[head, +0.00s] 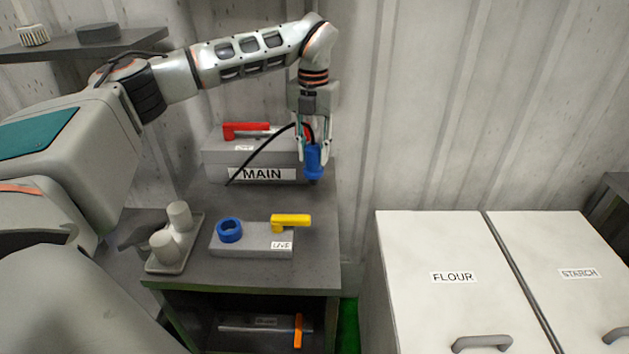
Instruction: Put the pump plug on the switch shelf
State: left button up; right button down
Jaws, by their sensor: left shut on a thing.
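The pump plug (313,160) is blue and hangs upright in my left gripper (314,142), which is shut on it at the right side of the grey bench (320,248). A black cable arcs from the gripper down to the left, across the MAIN label. The plug is apart from the blue ring socket (229,230) on the grey box marked LIVE, which has a yellow lever (290,221). No shelf is labelled as the switch shelf; a dark wall shelf (140,39) is at the upper left. My right gripper is not in view.
The MAIN box (220,157) with a red lever (246,130) stands behind. A grey two-post block (172,240) is front left. Under the bench is a compartment holding an orange-handled item (298,331). White FLOUR (430,310) and STARCH (570,310) bins stand right.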

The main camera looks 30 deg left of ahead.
aim_at(314, 144)
pick_arm(q)
jog(key=shift+f, duration=4.35)
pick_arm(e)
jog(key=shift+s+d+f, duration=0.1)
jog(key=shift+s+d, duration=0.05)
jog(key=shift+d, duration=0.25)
pick_arm(q)
jog(key=shift+f, duration=0.2)
jog(key=o, duration=1.2)
jog(key=shift+c, duration=0.2)
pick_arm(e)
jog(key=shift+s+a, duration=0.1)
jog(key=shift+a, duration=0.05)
pick_arm(q)
jog(key=shift+r, duration=0.1)
notch_tip(314, 144, up, 12)
jog(key=shift+f, duration=0.25)
jog(key=shift+r, duration=0.4)
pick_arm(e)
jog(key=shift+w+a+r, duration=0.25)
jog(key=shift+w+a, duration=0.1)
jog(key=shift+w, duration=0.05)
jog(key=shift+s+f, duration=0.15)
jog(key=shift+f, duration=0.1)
